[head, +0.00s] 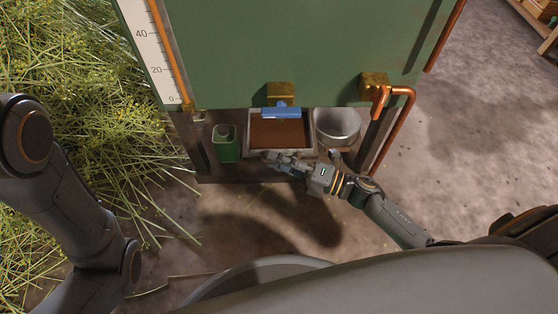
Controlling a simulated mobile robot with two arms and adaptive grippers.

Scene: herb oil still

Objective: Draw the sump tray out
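The sump tray (307,137) is a grey rectangular tray holding brown liquid, low under the green tank and below a blue-handled tap (281,111). My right gripper (272,157) is at the tray's front edge, its fingers pointing left. The fingers are small and dark here, so I cannot tell whether they are closed on the rim or only beside it. My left arm's links show at the left, but its gripper is out of view.
A green container (226,150) stands left of the tray and a round metal bucket (338,126) right of it. A copper pipe (397,125) runs down at the right. Cut herbs (90,110) cover the left ground. The floor in front is mostly clear.

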